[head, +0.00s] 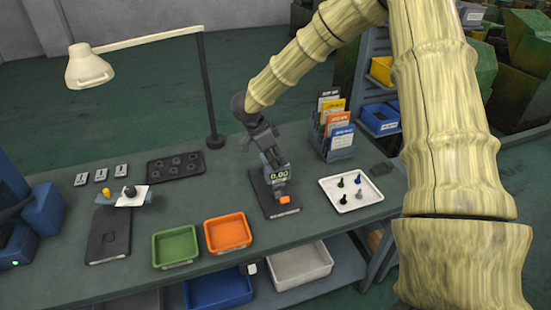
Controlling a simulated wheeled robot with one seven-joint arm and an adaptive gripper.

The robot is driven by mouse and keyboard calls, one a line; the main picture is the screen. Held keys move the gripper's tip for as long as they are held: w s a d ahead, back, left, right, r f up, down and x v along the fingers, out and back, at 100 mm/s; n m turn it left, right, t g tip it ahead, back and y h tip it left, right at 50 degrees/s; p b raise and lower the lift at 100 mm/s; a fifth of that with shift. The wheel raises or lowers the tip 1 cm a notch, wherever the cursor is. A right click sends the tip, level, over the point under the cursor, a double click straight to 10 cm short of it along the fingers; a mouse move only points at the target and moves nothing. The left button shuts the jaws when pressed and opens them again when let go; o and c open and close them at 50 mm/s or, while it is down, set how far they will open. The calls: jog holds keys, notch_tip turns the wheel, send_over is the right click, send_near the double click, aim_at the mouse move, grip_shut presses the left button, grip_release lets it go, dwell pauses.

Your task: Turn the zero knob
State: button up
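A small gauge with a lit green display (279,174) reading about 0.00 stands on a dark base plate (258,190) at the middle of the bench. An orange block (285,200) shows at the front of that base. My gripper (270,157) points down at the top of the gauge, just above or behind the display. I cannot tell whether it touches the gauge. Its fingers are small and dark here, so their opening is unclear. No zero knob can be made out on the gauge; its upper part is hidden by my gripper.
A green bin (176,247) and an orange bin (228,233) stand left of the gauge. A white tray (351,193) with several small pieces lies to the right, near a card rack (337,130). A second fixture (127,197) with a small yellowish knob and a lamp (88,68) are at left.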

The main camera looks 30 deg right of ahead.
jog(key=shift+o, duration=1.2)
jog(key=v, duration=1.2)
jog(key=shift+f, duration=0.1)
